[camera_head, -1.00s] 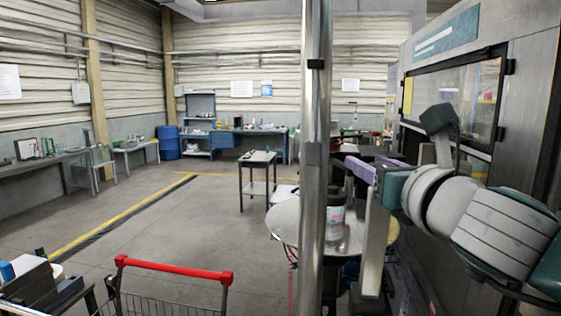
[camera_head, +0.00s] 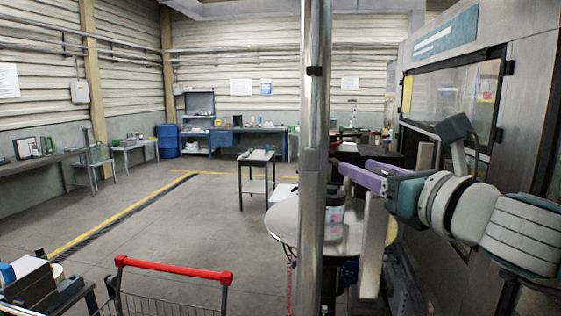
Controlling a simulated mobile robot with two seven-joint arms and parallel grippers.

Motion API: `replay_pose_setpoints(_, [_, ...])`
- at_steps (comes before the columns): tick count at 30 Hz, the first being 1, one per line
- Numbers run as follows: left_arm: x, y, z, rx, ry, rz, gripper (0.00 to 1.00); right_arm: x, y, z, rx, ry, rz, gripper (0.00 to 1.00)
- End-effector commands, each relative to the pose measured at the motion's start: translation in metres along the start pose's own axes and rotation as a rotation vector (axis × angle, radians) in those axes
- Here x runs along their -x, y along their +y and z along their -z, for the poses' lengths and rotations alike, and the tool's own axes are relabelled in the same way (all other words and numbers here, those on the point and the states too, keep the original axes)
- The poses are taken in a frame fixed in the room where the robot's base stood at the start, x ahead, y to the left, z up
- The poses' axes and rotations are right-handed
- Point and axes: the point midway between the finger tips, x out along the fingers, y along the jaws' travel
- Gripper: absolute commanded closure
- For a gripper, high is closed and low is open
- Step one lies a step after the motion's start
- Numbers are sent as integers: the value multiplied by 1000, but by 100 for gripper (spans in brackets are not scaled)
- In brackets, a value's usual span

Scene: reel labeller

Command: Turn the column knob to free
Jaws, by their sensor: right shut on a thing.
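My right gripper (camera_head: 352,165), with purple fingers, reaches in from the right to just beside the column at collar height. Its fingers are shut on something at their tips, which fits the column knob. The knob itself is mostly hidden by the fingers and column, so its setting cannot be read. My left gripper is not in view.
A round pale table (camera_head: 283,222) with a labelled reel or can (camera_head: 334,222) stands behind the column. A large grey machine (camera_head: 530,100) with a window is close on the right. A red-handled cart (camera_head: 172,268) is at front left. The floor beyond is mostly open.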

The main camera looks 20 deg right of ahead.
Motion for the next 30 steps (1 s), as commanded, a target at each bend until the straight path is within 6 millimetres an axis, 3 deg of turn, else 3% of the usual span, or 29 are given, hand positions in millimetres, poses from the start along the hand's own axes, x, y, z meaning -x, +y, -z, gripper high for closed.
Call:
replay_pose_setpoints(5, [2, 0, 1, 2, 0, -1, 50, 0, 2, 0, 7, 2, -159, 100])
replay_pose_setpoints(11, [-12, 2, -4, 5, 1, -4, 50, 1, 7, 4, 5, 0, -347, 100])
replay_pose_setpoints(30, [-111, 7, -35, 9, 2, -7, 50, 9, 21, 5, -3, -7, -914, 100])
